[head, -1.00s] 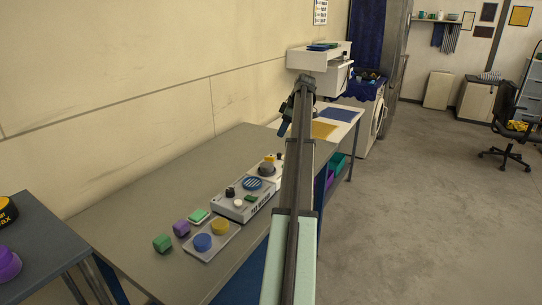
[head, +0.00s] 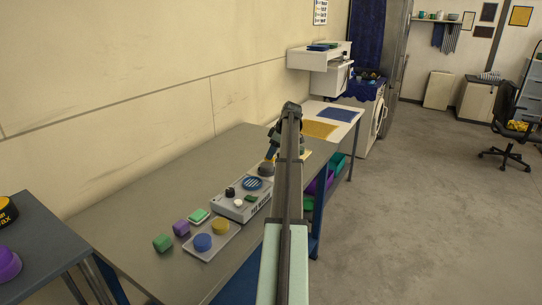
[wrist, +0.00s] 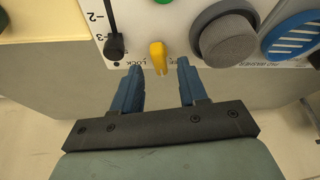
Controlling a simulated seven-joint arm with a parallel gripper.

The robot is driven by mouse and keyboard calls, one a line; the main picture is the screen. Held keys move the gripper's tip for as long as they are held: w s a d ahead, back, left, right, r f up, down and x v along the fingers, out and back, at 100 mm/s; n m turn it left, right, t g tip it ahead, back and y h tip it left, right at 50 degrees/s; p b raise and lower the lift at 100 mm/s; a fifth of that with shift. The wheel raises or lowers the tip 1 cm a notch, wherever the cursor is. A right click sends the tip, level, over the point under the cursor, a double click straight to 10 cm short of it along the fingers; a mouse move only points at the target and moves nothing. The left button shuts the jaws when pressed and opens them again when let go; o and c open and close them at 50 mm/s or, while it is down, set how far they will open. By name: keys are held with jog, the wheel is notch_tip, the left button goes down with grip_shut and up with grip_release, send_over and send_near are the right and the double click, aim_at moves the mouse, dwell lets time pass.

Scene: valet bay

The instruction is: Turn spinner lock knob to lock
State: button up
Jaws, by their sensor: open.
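The yellow lock knob (wrist: 158,56) shows in the wrist view as a narrow bar on the white panel. The word LOCK is printed beside its lower left, and another partly hidden label lies to its right. My gripper (wrist: 161,66) is open, its two blue fingers either side of the knob's lower end. I cannot tell if either finger touches it. In the head view my gripper (head: 270,155) is over the far end of the control unit (head: 243,206), and the arm hides part of that end.
A grey round knob (wrist: 228,40) and a blue striped disc (wrist: 292,36) sit right of the yellow knob. A black slider (wrist: 115,46) sits left. Blue and yellow discs on a plate (head: 207,247) and small blocks lie nearer on the bench (head: 150,200).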

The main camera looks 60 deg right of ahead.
jog(key=shift+x, duration=0.9)
jog(key=shift+c, duration=0.2)
grip_shut()
